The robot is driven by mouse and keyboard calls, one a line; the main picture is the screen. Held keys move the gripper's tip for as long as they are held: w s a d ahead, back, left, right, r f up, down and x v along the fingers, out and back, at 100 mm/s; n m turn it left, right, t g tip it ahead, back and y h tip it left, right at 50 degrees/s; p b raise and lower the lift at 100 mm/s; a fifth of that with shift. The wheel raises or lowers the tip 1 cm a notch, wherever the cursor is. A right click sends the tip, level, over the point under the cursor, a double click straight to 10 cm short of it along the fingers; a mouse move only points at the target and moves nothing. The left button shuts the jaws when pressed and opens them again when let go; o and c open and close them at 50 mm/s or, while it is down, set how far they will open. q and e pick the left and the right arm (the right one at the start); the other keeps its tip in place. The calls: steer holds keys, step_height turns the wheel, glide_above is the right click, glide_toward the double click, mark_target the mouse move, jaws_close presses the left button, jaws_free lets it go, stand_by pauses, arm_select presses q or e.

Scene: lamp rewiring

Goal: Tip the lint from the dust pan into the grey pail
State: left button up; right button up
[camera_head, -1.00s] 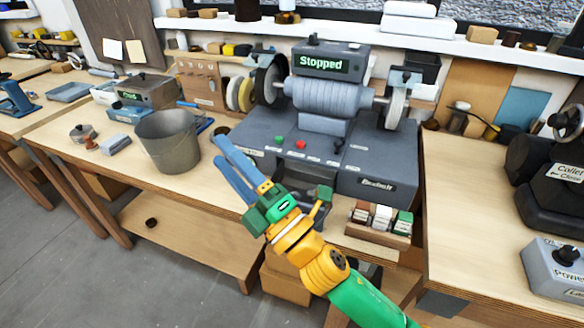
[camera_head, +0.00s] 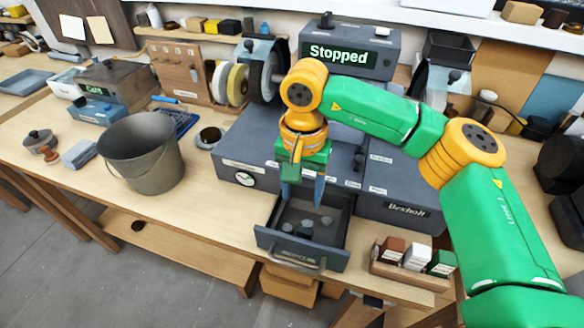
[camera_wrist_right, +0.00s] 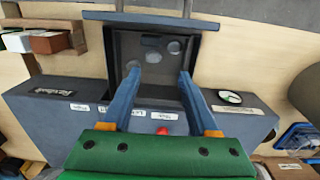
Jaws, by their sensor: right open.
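The dust pan (camera_head: 275,242) is a dark drawer-like tray pulled out from the front of the grey grinder base. Several grey round lumps of lint (camera_head: 305,230) lie in it. In the right wrist view the pan (camera_wrist_right: 117,45) shows with lint (camera_wrist_right: 174,47) on its floor. My right gripper (camera_head: 302,205) points down over the back part of the pan. Its blue fingers (camera_wrist_right: 160,74) are apart with nothing between them. Whether the tips touch the pan is unclear. The grey pail (camera_head: 158,165) stands upright on the bench to the left; its bottom is hidden. My left gripper is not in view.
The grinder (camera_head: 395,200) reads "Stopped" and fills the bench behind the pan. A small tray with boxes (camera_head: 410,272) sits right of the pan. A round dish (camera_head: 210,138) and blue brush (camera_head: 178,118) lie between pail and grinder. Bench left of the pan is clear.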

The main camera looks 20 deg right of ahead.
mark_target(304, 233)
steer(key=s+f+b, duration=0.1)
steer(key=f+b, duration=0.1)
steer(key=s+f+b, duration=0.1)
steer(key=f+b, duration=0.1)
steer(key=s+f+b, duration=0.1)
steer(key=f+b, duration=0.1)
steer(key=f, duration=0.1)
steer(key=shift+s+f, duration=0.1)
steer(key=shift+s+r, duration=0.2)
steer(key=shift+s, duration=0.05)
steer(key=shift+w+f, duration=0.1)
steer(key=shift+w, duration=0.1)
jaws_close()
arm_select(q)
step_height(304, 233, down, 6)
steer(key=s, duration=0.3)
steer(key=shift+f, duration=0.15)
arm_select(e)
steer(key=shift+a, duration=0.1)
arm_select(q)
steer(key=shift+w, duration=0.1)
arm_select(e)
steer(key=shift+s+a, duration=0.1)
steer(key=shift+s, duration=0.15)
